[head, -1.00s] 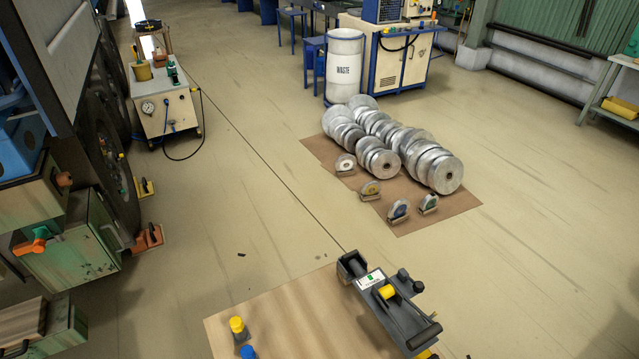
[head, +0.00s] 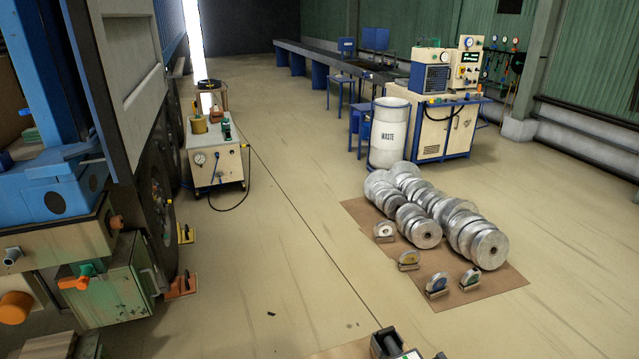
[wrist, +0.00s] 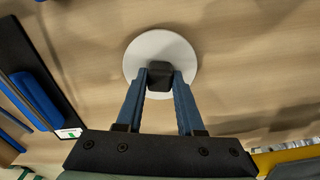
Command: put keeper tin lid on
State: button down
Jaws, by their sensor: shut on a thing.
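In the wrist view, the round white lid (wrist: 160,46) has a black knob at its centre. My gripper (wrist: 160,74) has its two blue fingers closed on the sides of that knob. A pale wooden surface (wrist: 240,70) lies behind the lid; I cannot tell how far below it is. I cannot make out the keeper tin in either view. My gripper and the lid do not show in the head view.
In the wrist view, a black device (wrist: 40,70) with blue parts lies at left. A waste bin (head: 388,134) and a wheeled cart (head: 216,160) stand beyond. Open floor (head: 290,230) lies between.

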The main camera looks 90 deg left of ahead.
jog(key=shift+r+p, duration=3.1)
jog(key=shift+r, duration=0.05)
